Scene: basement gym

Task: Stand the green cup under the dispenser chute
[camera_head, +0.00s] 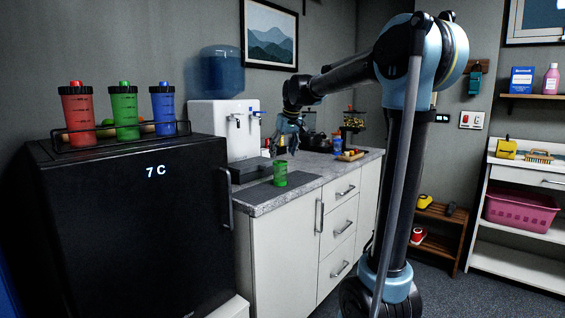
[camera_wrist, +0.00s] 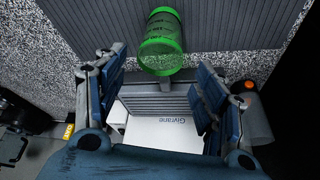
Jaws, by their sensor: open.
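The green cup (camera_head: 280,173) stands on a dark ribbed mat (camera_head: 262,191) near the counter's front edge. It also shows at the top of the wrist view (camera_wrist: 162,45), beyond my fingertips and apart from them.
A black fridge (camera_head: 135,230) at left carries a rack with red (camera_head: 77,112), green (camera_head: 124,108) and blue (camera_head: 163,108) bottles. A wooden tray (camera_head: 350,156) sits at the counter's far right. The counter right of the cup (camera_head: 318,170) is clear.

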